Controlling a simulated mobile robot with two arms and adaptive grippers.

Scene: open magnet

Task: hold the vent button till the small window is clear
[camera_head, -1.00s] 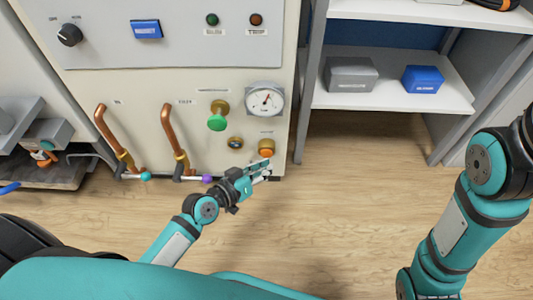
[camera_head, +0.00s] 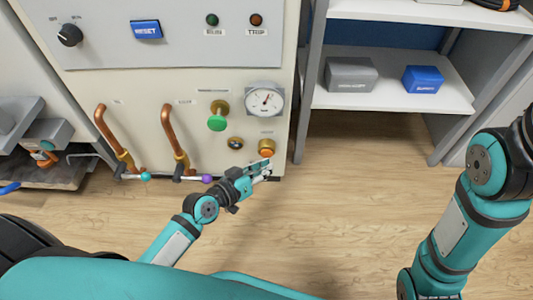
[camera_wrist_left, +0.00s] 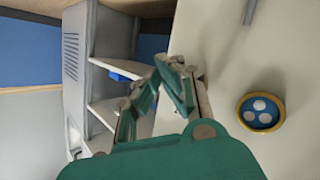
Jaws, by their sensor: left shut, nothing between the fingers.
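The orange vent button (camera_head: 267,147) sits low on the right side of the cream cabinet front, below the round gauge. My left gripper (camera_head: 265,170) is shut and empty, with its fingertips just below the button in the head view; I cannot tell whether they touch it. The small window (camera_head: 235,143) is a brass-ringed round glass left of the button. In the left wrist view the window (camera_wrist_left: 261,112) is blue with pale round blobs inside. The left fingers (camera_wrist_left: 172,68) show closed there; the button is not visible in that view. My right gripper is not in view.
Left of the window are a green knob (camera_head: 217,122) and two copper pipes with valve levers (camera_head: 128,165). The gauge (camera_head: 265,101) is above the button. A shelf (camera_head: 400,100) with a grey box and a blue box stands right. The wooden floor below is clear.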

